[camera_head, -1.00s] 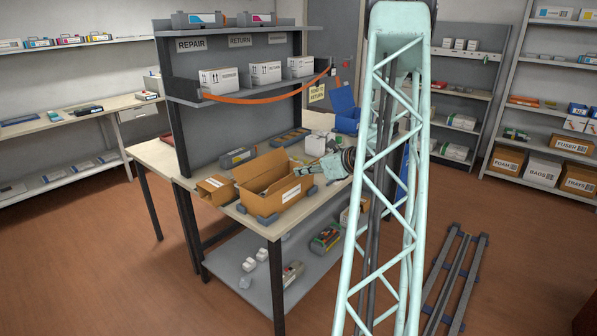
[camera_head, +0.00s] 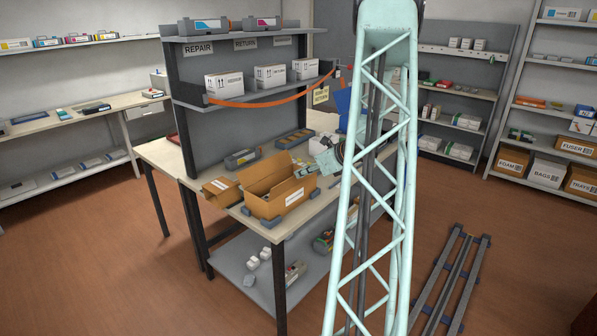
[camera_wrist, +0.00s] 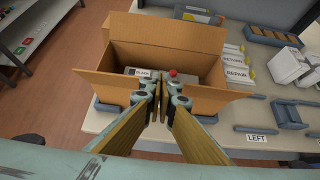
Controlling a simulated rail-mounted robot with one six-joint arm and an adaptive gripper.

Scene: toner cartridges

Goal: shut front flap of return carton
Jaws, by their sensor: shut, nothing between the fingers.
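The return carton (camera_head: 268,208) is an open brown cardboard box with a white label, on the near part of the bench. One flap (camera_head: 221,190) sticks out to its left in the head view. Contact is unclear. In the head view my gripper is small, near the carton's right end.
Grey blocks (camera_wrist: 202,117) sit around the carton's base. A shelf with an orange cable (camera_head: 262,102) rises behind the carton.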

